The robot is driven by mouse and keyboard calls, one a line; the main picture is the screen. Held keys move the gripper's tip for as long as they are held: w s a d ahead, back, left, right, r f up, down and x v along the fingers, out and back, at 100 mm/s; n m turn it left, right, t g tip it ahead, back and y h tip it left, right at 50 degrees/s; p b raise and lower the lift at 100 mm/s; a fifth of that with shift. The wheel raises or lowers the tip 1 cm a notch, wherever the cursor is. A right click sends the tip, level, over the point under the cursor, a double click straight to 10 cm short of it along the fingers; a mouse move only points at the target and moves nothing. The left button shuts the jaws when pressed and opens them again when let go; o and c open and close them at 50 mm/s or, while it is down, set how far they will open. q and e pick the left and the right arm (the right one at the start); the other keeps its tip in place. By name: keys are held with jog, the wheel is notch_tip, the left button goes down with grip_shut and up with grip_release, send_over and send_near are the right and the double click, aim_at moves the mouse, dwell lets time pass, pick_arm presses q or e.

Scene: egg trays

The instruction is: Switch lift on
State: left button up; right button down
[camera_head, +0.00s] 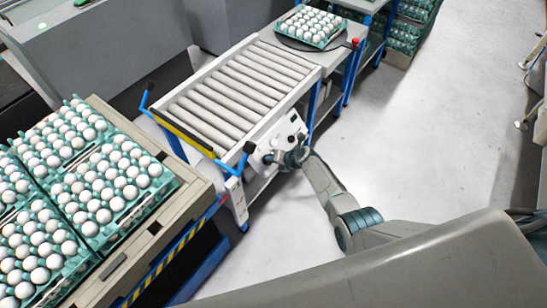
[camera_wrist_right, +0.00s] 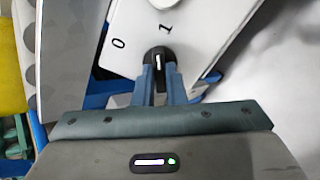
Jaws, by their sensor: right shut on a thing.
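The lift switch is a black rotary knob (camera_wrist_right: 158,55) with a white line, on a white panel (camera_wrist_right: 140,25) marked 0 and 1. In the right wrist view the white line points nearly straight up, more towards the 1 than the 0. My right gripper (camera_wrist_right: 160,82) is shut on the knob, with one blue-grey finger on each side. My left gripper is not in view.
The roller conveyor (camera_head: 235,92) is empty. A teal tray of white eggs (camera_head: 334,40) stands on a round plate beyond it. Several egg trays (camera_head: 160,190) lie on the left. A blue-handled bar (camera_head: 185,132) crosses the conveyor's near end. The floor (camera_head: 420,130) at right is clear.

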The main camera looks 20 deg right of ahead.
jog(key=m+p, duration=0.3)
jog(key=m, duration=0.2)
jog(key=shift+r+m+p, duration=0.15)
jog(key=shift+m+p, duration=0.15)
jog(key=shift+p, duration=0.1)
jog(key=c, duration=1.9)
grip_release()
jog(key=shift+m, duration=0.3)
jog(key=o, duration=0.5)
jog(key=shift+f, duration=0.2)
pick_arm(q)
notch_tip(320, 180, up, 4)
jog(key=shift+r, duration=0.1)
pick_arm(e)
jog(key=shift+r, duration=0.1)
